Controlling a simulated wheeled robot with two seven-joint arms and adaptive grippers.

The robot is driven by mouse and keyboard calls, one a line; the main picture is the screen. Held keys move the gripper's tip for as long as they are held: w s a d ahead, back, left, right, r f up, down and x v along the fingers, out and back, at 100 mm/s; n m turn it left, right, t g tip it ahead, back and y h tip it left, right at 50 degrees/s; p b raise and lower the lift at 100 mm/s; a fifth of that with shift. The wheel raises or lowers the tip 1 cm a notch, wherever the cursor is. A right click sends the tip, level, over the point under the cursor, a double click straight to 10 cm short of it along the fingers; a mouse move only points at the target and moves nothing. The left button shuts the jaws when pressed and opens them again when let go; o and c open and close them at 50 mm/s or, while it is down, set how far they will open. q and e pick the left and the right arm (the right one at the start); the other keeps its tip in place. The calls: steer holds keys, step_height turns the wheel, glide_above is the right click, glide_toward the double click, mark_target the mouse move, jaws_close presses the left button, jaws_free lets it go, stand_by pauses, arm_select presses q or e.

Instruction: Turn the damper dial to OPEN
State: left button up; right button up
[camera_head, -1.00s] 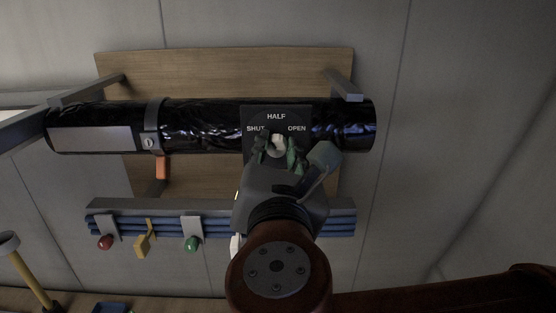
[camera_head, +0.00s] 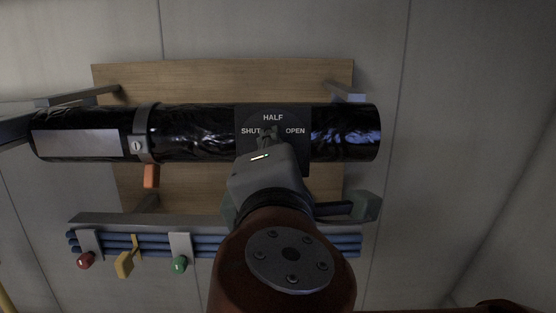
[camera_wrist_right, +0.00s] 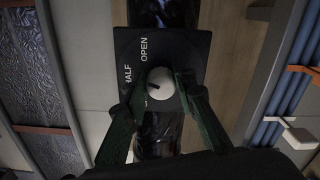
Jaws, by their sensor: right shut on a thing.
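The damper dial is a white round knob (camera_wrist_right: 160,84) on a dark plate (camera_wrist_right: 190,47) marked HALF and OPEN in the right wrist view. The third label is mostly hidden by my finger there. In the head view the plate (camera_head: 299,113) reads SHUT, HALF and OPEN, and my gripper hides the knob. My right gripper (camera_wrist_right: 158,88) is shut on the knob, a dark green finger on each side. A dark mark on the knob points left, roughly to the HALF side; its exact angle is hard to tell. My left gripper is not in view.
The plate sits on a shiny black duct (camera_head: 190,133) in front of a wooden board (camera_head: 220,78). A clamp with an orange handle (camera_head: 151,176) is at the left. Below run blue pipes (camera_head: 208,244) with red (camera_head: 84,261), yellow (camera_head: 124,264) and green (camera_head: 180,264) tags.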

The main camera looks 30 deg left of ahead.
steer(key=shift+f+m+b, duration=0.15)
steer(key=shift+m+b, duration=1.2)
steer(key=shift+m, duration=2.45)
steer(key=o, duration=1.1)
steer(key=shift+w+a, duration=0.15)
steer(key=shift+a, duration=0.05)
steer(key=shift+o, duration=0.3)
steer(key=shift+d, duration=0.1)
steer(key=v, duration=1.2)
